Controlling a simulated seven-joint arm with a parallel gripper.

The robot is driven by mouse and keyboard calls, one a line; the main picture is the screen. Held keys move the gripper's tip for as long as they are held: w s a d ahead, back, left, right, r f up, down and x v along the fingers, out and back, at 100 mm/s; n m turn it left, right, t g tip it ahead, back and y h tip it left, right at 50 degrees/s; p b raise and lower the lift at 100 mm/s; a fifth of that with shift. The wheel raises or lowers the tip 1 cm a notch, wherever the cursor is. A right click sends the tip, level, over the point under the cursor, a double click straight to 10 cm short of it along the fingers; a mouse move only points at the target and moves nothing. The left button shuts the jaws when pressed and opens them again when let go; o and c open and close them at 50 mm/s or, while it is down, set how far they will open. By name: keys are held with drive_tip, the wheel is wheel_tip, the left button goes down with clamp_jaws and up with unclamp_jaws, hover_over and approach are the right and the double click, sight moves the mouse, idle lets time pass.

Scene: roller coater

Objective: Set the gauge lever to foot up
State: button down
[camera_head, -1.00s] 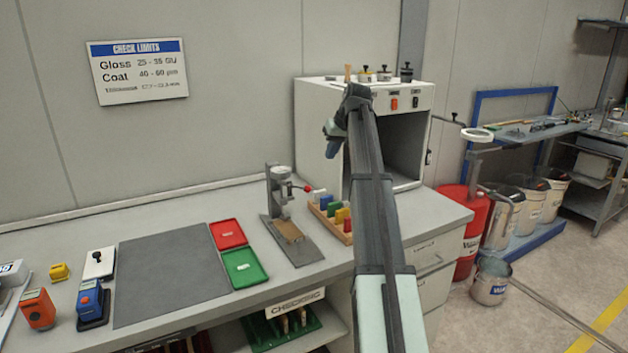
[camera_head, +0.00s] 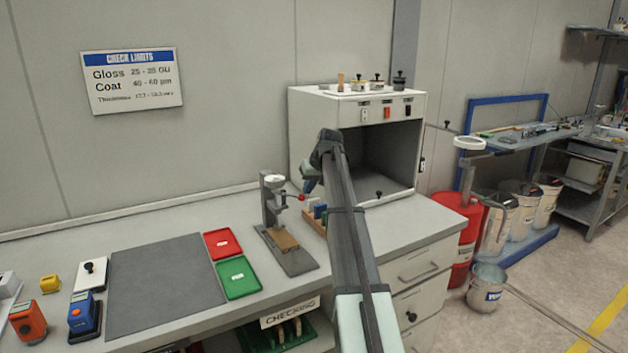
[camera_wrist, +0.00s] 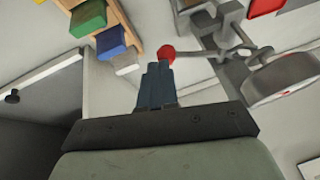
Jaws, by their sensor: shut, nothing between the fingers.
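The thickness gauge (camera_head: 270,197) is a grey metal stand with a round dial on top, on the bench left of the white cabinet. Its lever ends in a red ball knob (camera_head: 302,197) that sticks out to the right. A brown block (camera_head: 284,241) lies on the gauge base, under the foot. My gripper (camera_head: 309,186) is just right of and slightly above the knob. In the wrist view, the shut, empty fingers (camera_wrist: 158,68) point at the red knob (camera_wrist: 166,52), very close to it; I cannot tell whether they touch. The lever arm (camera_wrist: 215,55) runs to the gauge dial (camera_wrist: 285,75).
A wooden rack of coloured blocks (camera_wrist: 90,17) stands close to the gauge, partly hidden by my arm in the head view. The open white cabinet (camera_head: 355,115) stands behind my arm. Red (camera_head: 222,243) and green (camera_head: 238,277) trays lie left of the gauge.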

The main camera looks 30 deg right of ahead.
drive_tip(key=shift+w+a+f, duration=0.2)
drive_tip(key=shift+f, duration=0.2)
drive_tip(key=shift+f+y, duration=0.6)
drive_tip(key=shift+f, duration=0.2)
drive_tip(key=shift+r, duration=0.15)
